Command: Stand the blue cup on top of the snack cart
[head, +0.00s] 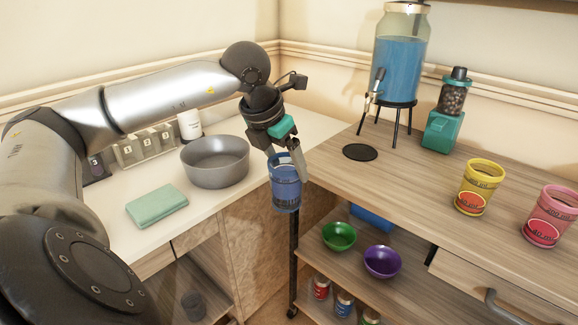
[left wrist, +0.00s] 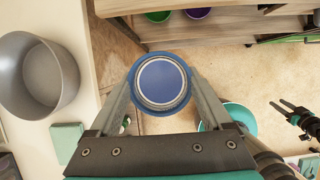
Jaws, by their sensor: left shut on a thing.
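The blue cup (head: 285,195) hangs upright in my left gripper (head: 284,158), whose fingers are shut on it near the rim. In the left wrist view the round cup (left wrist: 160,82) sits between the two fingertips (left wrist: 158,90), and bare floor shows around it. The snack cart (head: 400,185) is the wooden cart at the right. The cup is off the cart's left edge, in front of the cart's dark leg, and not over the top. My right gripper is not in the head view.
The cart top holds a blue drink dispenser (head: 400,60), a teal grinder (head: 443,130), a yellow cup (head: 478,188), a pink cup (head: 549,217) and a flat black disc (head: 360,152). Its middle is clear. A grey bowl (head: 215,165) and green cloth (head: 157,206) lie on the white counter.

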